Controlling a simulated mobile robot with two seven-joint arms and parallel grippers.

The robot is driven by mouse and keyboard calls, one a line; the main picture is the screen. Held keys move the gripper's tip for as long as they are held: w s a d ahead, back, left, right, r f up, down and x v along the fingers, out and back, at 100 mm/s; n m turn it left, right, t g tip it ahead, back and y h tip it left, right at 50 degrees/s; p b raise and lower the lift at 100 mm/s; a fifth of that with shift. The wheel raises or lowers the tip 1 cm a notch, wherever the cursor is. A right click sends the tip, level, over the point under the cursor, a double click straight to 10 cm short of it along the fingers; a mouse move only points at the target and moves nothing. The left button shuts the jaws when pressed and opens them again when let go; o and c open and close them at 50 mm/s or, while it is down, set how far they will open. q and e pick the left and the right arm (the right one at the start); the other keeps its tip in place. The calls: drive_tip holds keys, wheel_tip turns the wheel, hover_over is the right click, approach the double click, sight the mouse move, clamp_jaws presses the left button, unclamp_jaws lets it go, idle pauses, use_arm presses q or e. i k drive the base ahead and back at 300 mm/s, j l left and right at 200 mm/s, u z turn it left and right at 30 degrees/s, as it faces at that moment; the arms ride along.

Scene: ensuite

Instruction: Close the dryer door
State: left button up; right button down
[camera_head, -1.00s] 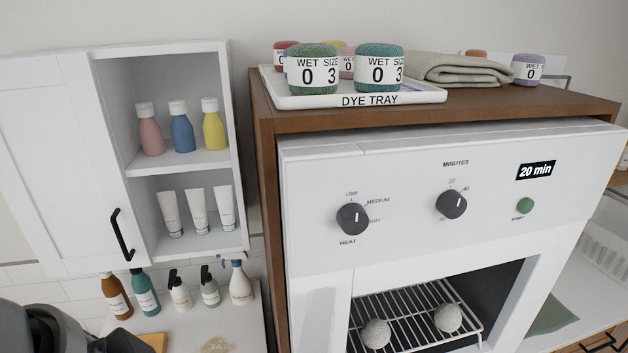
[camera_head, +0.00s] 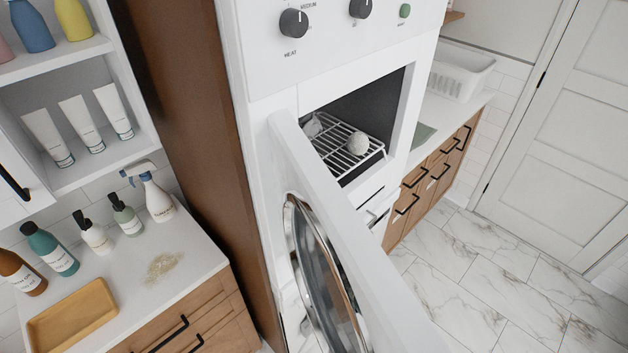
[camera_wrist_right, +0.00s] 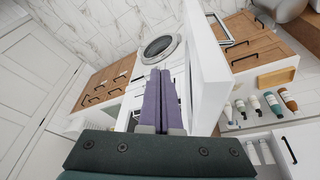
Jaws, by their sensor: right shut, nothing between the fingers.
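The white dryer door (camera_head: 325,220) stands open in the head view, swung out toward me from the left side of the dryer front (camera_head: 335,60). Its round glass window (camera_head: 318,280) faces left and down. My left gripper is in neither current view.
A counter (camera_head: 205,250) with several bottles, a wooden tray (camera_head: 72,315) and a powdery spill (camera_head: 162,267) is at the left, below an open shelf (camera_head: 85,60). Wooden drawers (camera_head: 430,170) stand right of the dryer. The marble floor (camera_head: 480,260) at right is clear.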

sight(355, 298)
drive_tip(key=k+u, duration=0.1)
drive_tip(key=k, duration=0.4)
drive_tip(key=k+j+u, duration=0.15)
drive_tip(key=k, duration=0.3)
